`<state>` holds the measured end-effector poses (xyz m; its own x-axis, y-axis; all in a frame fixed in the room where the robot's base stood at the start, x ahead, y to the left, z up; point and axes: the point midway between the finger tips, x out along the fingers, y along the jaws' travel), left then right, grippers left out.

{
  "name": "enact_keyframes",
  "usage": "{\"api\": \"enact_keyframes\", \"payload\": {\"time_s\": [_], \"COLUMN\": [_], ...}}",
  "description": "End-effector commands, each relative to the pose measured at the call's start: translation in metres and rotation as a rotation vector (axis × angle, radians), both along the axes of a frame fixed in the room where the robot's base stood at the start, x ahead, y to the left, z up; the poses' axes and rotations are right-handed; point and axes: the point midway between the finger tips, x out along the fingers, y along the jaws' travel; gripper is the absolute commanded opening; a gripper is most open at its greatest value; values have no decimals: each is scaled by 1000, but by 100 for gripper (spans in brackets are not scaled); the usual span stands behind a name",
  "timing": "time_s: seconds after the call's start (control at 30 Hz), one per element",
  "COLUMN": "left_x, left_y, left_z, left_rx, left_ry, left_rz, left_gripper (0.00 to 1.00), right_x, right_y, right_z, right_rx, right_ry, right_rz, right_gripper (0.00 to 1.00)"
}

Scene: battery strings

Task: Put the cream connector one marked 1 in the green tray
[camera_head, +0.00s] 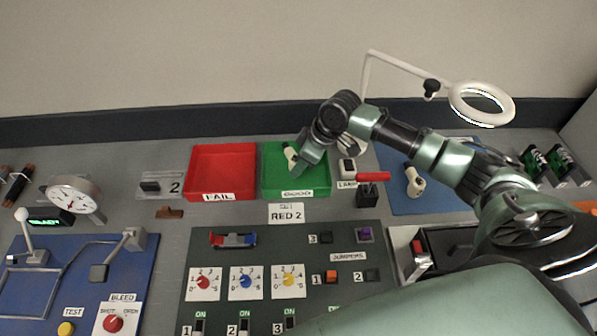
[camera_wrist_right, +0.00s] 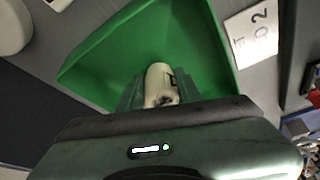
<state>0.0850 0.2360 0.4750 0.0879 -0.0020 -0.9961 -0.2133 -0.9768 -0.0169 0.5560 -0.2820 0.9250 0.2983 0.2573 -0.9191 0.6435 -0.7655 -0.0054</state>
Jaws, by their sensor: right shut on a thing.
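The green tray (camera_head: 318,180) stands at the back middle of the bench, right of the red tray. My right gripper (camera_head: 291,158) is over the green tray, shut on a cream connector (camera_head: 290,153). In the right wrist view the cream connector (camera_wrist_right: 159,82) sits between the fingers with the green tray (camera_wrist_right: 200,45) behind it. A dark mark shows on its side, but I cannot read it. I cannot tell whether the connector touches the tray floor. Another cream connector (camera_head: 415,180) stands on the blue mat to the right. My left gripper is not in view.
The red FAIL tray (camera_head: 222,165) adjoins on the left. A lamp switch (camera_head: 347,168) and a red-handled lever (camera_head: 372,178) stand right of the green tray. A ring lamp (camera_head: 482,104) hangs at the back right. The test panel (camera_head: 270,260) lies in front.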

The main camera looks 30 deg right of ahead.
Motion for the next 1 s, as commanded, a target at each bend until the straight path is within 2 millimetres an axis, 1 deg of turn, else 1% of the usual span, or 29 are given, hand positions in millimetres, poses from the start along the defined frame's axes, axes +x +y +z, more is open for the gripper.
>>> {"api": "enact_keyframes", "payload": {"time_s": [0.03,0.2,0.4,0.43,0.47,0.5,0.87,1.0], "left_x": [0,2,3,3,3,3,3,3], "left_y": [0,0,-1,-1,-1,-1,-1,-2], "left_z": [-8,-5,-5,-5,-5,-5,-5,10], "left_rx": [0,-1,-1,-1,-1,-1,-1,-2], "left_ry": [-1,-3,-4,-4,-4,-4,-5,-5], "left_rz": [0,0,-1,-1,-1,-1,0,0], "left_gripper": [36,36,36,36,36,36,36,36], "right_x": [1,1,0,0,0,0,0,-2], "right_y": [0,0,0,0,0,0,0,-3], "right_z": [-7,-3,-6,-7,-7,-7,-4,9], "right_rx": [0,1,1,0,0,0,0,1], "right_ry": [-2,-3,-2,-1,-1,-1,-2,-1], "right_rz": [1,1,1,1,1,1,1,0], "right_gripper": [0,0,0,38,46,57,57,57]}}
